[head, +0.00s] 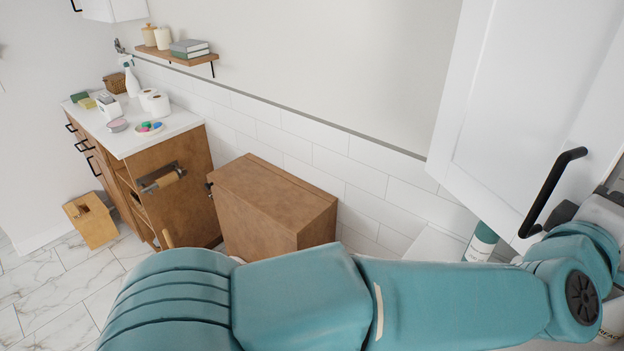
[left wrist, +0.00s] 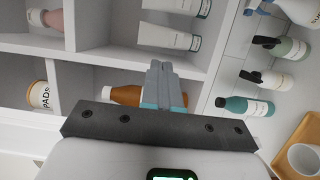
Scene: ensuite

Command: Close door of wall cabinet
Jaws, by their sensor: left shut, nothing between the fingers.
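The white wall cabinet door (head: 512,95) stands open at the upper right of the head view, with a black bar handle (head: 552,190) near its lower edge. My left arm reaches across the bottom of the head view, and its wrist is beside the handle at the right edge; its fingers are hidden there. In the left wrist view my left gripper (left wrist: 163,85) is shut and empty, pointing toward the open cabinet shelves (left wrist: 112,50). The shelves hold white tubes (left wrist: 168,38), a pink bottle and an orange-brown bottle (left wrist: 122,95). My right gripper is not in view.
Several bottles, one teal (left wrist: 245,106), stand on a white surface to the right in the left wrist view, near an orange tray (left wrist: 290,140). The head view shows a brown wooden box unit (head: 270,200), a vanity (head: 165,190) and a wall shelf (head: 175,55).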

